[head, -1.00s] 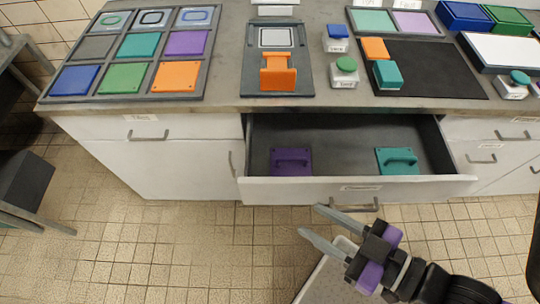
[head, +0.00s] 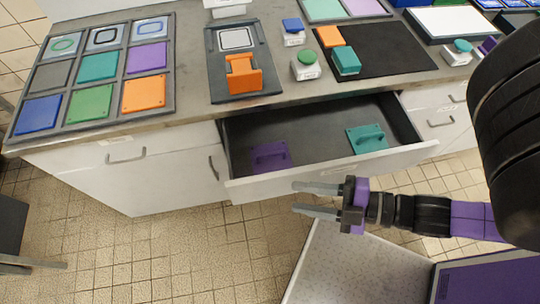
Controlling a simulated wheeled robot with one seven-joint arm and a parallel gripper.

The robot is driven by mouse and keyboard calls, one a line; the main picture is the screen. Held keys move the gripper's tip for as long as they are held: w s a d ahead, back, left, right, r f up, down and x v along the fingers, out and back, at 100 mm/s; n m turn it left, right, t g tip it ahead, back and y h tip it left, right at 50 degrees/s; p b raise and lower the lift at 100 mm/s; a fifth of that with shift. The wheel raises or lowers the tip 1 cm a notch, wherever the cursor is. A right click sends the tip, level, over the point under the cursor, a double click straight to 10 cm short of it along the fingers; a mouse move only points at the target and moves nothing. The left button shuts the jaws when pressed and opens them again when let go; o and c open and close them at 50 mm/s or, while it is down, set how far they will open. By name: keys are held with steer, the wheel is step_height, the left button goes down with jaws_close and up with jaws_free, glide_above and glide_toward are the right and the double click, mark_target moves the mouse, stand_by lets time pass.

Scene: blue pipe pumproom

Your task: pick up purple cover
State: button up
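The purple cover (head: 270,156), a flat plate with a raised handle, lies in the open drawer (head: 318,128) on its left side, close to the front wall. A teal cover (head: 367,139) with a handle lies in the same drawer on the right. My gripper (head: 296,198) is outside the drawer, in front of and below its front panel, with its two fingers pointing left. The fingers are apart with nothing between them. Part of the purple cover's lower edge is hidden by the drawer front.
The counter above holds a tile rack (head: 95,75) at left, an orange bracket (head: 243,73) on a dark plate, a black mat (head: 390,50) and small button blocks. Closed cabinets flank the drawer. The drawer front (head: 330,172) stands between my gripper and the covers.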

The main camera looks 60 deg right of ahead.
mark_target(274, 153)
steer(key=w+d+n+g+y+p, duration=0.1)
steer(key=w+d+n+y+p, duration=0.3)
steer(key=n, duration=0.7)
steer(key=w+d+n+g+y+p, duration=0.1)
steer(key=d+n+p, duration=0.3)
steer(key=n, duration=0.7)
steer(key=w+d+f+n+g+b, duration=0.1)
steer(key=d+f+n, duration=0.1)
steer(key=d+f, duration=0.1)
steer(key=w+d+f+n+g+b, duration=0.1)
steer(key=d+f+n, duration=0.1)
steer(key=f+n, duration=0.1)
steer(key=w+d+f+n, duration=0.1)
steer(key=d+f+n, duration=0.2)
steer(key=shift+d+f+g+b, duration=0.2)
steer(key=shift+d+g+b, duration=0.1)
steer(key=shift+g+b, duration=0.1)
steer(key=shift+w+f+n, duration=0.2)
steer(key=shift+w+n, duration=0.05)
steer(key=shift+n, duration=0.05)
steer(key=x, duration=0.2)
steer(key=p+x, duration=0.1)
steer(key=x, duration=0.1)
steer(key=p+x, duration=0.1)
steer(key=x, duration=0.1)
steer(key=shift+w+a+r, duration=0.15)
steer(key=shift+w, duration=0.2)
steer(key=shift+w+a+f, duration=0.15)
steer(key=shift+w+f, duration=0.05)
steer(key=shift+f, duration=0.05)
